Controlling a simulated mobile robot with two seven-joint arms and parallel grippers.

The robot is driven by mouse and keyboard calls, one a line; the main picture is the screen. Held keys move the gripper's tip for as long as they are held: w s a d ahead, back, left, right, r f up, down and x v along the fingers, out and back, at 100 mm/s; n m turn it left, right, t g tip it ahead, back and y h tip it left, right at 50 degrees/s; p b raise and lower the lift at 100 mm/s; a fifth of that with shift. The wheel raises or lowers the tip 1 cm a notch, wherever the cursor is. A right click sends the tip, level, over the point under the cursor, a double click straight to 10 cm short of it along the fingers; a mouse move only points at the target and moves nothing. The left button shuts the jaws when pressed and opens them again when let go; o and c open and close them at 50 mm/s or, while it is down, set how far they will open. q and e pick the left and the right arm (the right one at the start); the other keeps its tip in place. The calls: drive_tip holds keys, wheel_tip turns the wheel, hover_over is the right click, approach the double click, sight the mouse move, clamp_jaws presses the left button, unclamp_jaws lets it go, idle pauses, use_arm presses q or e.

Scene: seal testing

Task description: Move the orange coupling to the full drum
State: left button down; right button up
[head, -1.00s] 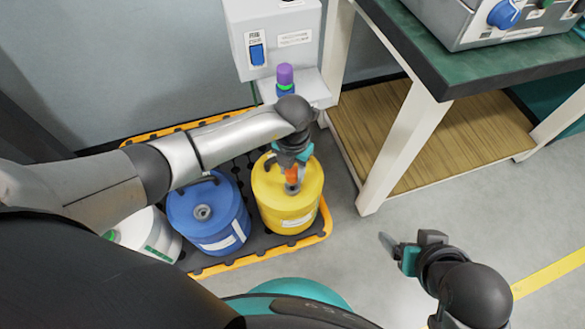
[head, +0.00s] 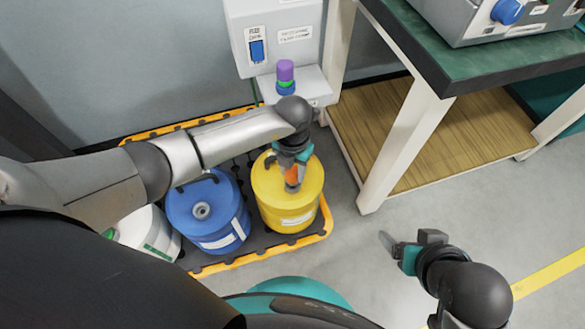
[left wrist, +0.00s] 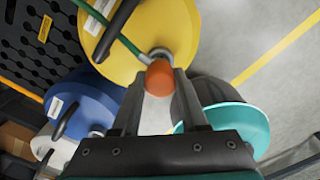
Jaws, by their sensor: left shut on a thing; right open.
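The orange coupling (head: 291,173) is held by my left gripper (head: 290,177) over the top of the yellow drum (head: 287,207). In the left wrist view the orange coupling (left wrist: 159,78) sits between the fingers, right at the yellow drum's metal neck (left wrist: 160,55). A green hose (left wrist: 118,33) runs over the yellow drum there. I cannot tell whether the coupling is seated on the neck. The blue drum (head: 208,215) stands left of the yellow one, with its metal neck uncovered. My right gripper (head: 408,250) is open and empty above the floor. No marking shows which drum is full.
The drums stand on a black tray with a yellow rim (head: 240,259). A white container (head: 148,235) is at its left end. A grey wall unit (head: 276,35) with a blue switch stands behind. A green-topped bench (head: 440,75) is at right. Floor at lower right is clear.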

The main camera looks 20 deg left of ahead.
use_arm(q)
drive_tip(key=shift+f+b, duration=0.6)
drive_tip(key=shift+f, duration=0.3)
drive_tip(key=shift+c, duration=1.8)
unclamp_jaws()
wheel_tip(320, 180, up, 15)
drive_tip(key=p, duration=0.8)
drive_tip(key=shift+r, duration=0.15)
